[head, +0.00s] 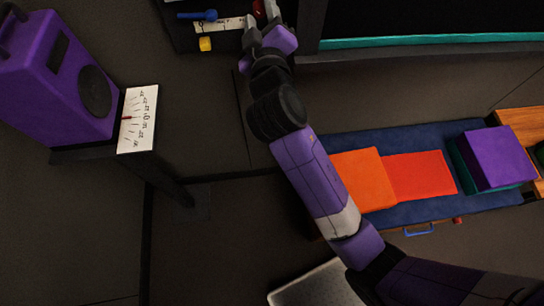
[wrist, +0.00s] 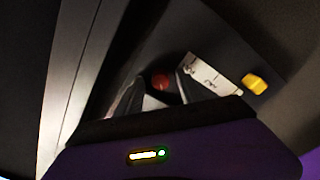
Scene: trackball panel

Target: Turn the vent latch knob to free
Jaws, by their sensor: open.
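A dark panel (head: 180,38) stands at the top of the head view, partly cut off. It carries a blue lever-like part (head: 197,15), a yellow knob (head: 205,44), a white marked strip (head: 222,24) and a red part (head: 258,7). I cannot read which one is the vent latch knob. My gripper (head: 261,14) is open at the panel's right side, close to the red part. In the wrist view a round red knob (wrist: 160,82) shows beyond and between my open fingertips (wrist: 159,90); contact cannot be told. The white strip (wrist: 208,75) and yellow knob (wrist: 254,84) lie to its right.
A purple speaker-like box (head: 62,75) and a white dial card (head: 138,118) stand at left. A dark frame (head: 311,30) rises just right of my gripper. A blue mat (head: 345,138) holds an orange block (head: 362,180), a red one (head: 420,175) and a purple one (head: 495,158).

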